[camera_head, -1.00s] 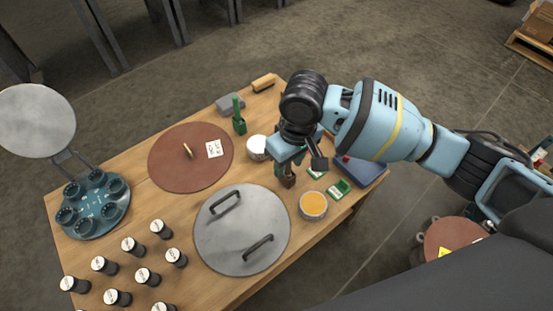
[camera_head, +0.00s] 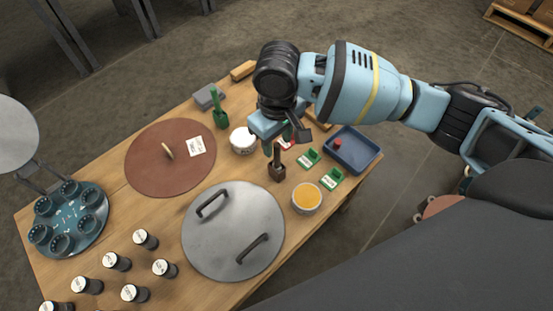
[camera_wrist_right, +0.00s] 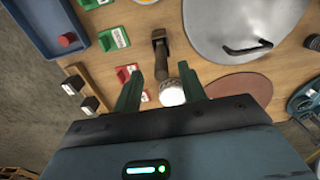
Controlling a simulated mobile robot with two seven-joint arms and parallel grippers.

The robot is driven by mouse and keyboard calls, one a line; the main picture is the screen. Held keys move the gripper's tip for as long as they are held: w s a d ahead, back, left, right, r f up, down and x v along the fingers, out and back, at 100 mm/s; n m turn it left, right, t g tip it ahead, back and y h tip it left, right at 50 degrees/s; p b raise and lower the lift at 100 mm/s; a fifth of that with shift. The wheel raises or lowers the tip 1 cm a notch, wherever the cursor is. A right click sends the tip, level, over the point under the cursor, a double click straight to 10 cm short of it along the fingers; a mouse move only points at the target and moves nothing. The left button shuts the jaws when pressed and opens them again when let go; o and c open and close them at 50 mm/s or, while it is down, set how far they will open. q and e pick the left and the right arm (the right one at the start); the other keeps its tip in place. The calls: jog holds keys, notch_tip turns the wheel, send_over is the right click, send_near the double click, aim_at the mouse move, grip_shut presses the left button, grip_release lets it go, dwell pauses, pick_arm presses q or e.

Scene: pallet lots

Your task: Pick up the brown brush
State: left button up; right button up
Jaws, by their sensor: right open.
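My right gripper (camera_head: 279,146) is open and empty just above and behind the brush in the head view. In the right wrist view my right gripper (camera_wrist_right: 160,84) has its fingers spread on either side of the handle; I see no contact. My left gripper is not in view.
A grey lid with handles (camera_head: 233,232) lies left of the brush. The orange tub (camera_head: 307,197), green boxes (camera_head: 308,158) and blue tray (camera_head: 353,150) are to its right. The white tub (camera_head: 242,141), green brush (camera_head: 220,112) and brown disc (camera_head: 150,170) are beyond. Several dark jars stand front left.

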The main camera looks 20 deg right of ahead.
aim_at(277, 154)
notch_tip(277, 154, down, 5)
jog(key=b, duration=0.3)
jog(key=shift+s+f, duration=0.1)
jog(key=shift+s, duration=0.05)
jog(key=shift+c, duration=0.3)
jog(key=c, duration=0.7)
grip_shut()
